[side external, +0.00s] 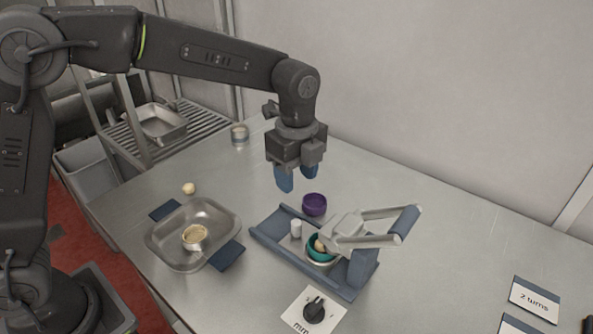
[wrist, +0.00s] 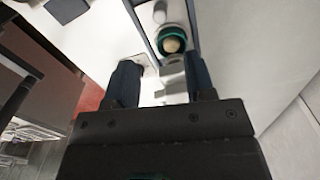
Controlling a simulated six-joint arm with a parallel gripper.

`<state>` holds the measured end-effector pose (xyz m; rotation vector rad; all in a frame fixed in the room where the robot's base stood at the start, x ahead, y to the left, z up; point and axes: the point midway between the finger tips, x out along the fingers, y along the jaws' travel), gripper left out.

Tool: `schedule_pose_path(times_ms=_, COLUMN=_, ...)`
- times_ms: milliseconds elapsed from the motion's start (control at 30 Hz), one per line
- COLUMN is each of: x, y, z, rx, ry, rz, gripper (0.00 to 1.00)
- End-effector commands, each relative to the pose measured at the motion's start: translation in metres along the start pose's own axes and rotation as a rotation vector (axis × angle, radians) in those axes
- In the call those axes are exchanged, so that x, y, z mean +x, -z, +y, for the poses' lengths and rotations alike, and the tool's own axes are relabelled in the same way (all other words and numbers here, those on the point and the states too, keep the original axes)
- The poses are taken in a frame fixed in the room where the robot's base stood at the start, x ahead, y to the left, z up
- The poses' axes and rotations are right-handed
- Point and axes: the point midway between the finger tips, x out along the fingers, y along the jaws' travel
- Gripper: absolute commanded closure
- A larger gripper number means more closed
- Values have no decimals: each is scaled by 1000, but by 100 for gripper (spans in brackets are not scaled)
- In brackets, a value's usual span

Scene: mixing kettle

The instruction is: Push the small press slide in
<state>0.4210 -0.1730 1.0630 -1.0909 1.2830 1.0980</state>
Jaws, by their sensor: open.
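The small press (side external: 350,284) has a blue-grey base with raised side rails, a grey head and a long lever with a blue grip. A short white knob (side external: 296,229) stands between the rails, left of a teal cup (side external: 318,251) holding a pale ball. The press head partly covers the cup in the side view. The cup (wrist: 164,33) and knob (wrist: 160,12) also show in the wrist view, beyond my fingers. My gripper (side external: 297,179) is open and empty, pointing down above the table, behind the press and apart from it.
A purple bowl (side external: 314,204) stands between my gripper and the press. A metal tray (side external: 160,247) with a small round dish (side external: 195,237) lies left. A dial (side external: 314,309) is in front. Cards (side external: 535,298) lie at the right.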

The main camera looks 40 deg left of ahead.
Motion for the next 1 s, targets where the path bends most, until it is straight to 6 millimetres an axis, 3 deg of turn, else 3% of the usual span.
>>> schedule_pose_path(times_ms=433, x=-4, y=-4, z=0, rx=-1, ry=-6, rz=17, gripper=51)
schedule_pose_path(times_ms=767, x=1, y=-49, z=3, rx=-3, ry=-3, rz=355, gripper=51)
schedule_pose_path(times_ms=1000, x=16, y=-46, z=2, rx=4, ry=10, rz=396, gripper=51)
